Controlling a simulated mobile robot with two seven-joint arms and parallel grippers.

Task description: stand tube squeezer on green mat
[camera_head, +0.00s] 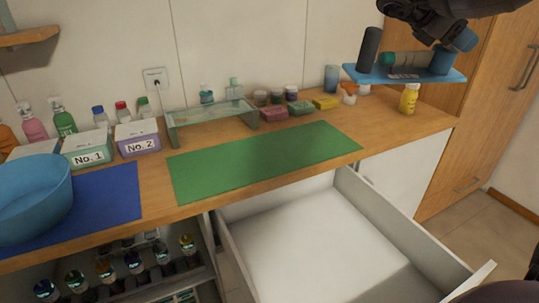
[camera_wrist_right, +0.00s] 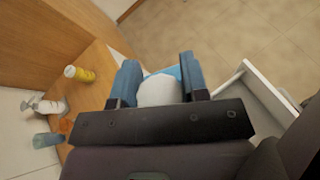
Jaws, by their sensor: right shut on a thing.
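The tube squeezer (camera_head: 405,75) has a flat blue base with a dark upright roller at its left end and a green-capped tube lying across it. It is in the air above the back right of the counter, roughly level. My right gripper (camera_head: 453,48) is shut on its right end, coming from the top right. In the right wrist view the blue fingers (camera_wrist_right: 160,85) close around a pale rounded part, with some light blue behind it; the rest is hidden. The green mat (camera_head: 262,160) lies flat and bare on the counter. My left gripper is not in view.
An open white drawer (camera_head: 330,245) juts out below the mat. A glass riser (camera_head: 210,112), soaps and jars stand behind the mat. A yellow bottle (camera_head: 408,98) stands right of it. A blue bowl (camera_head: 33,198), blue mat (camera_head: 115,195) and labelled boxes are left.

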